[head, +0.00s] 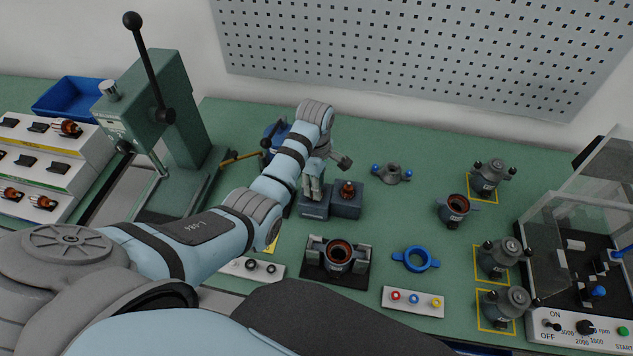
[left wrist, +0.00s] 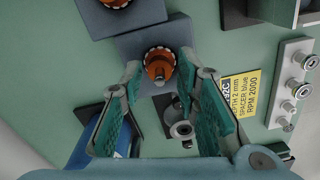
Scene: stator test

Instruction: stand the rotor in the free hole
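My left gripper (head: 313,192) reaches down over the left of two small dark grey blocks (head: 315,212). In the left wrist view its two green-padded fingers (left wrist: 160,62) are open, with gaps on both sides of a rotor (left wrist: 158,66). That rotor has an orange copper crown and pale shaft, and stands upright in its block (left wrist: 133,48). The gripper hides it in the head view. Another rotor (head: 347,190) stands on the right block (head: 350,209); its copper top (left wrist: 115,3) is cut by the wrist view's edge. My right gripper is not in view.
A stator in a fixture (head: 337,255), a blue ring (head: 415,260) and a button panel (head: 413,302) lie in front. Several motor housings (head: 505,258) and a clear-guarded test station (head: 578,275) are right. A green press (head: 160,110) and racks with rotors (head: 45,160) are left.

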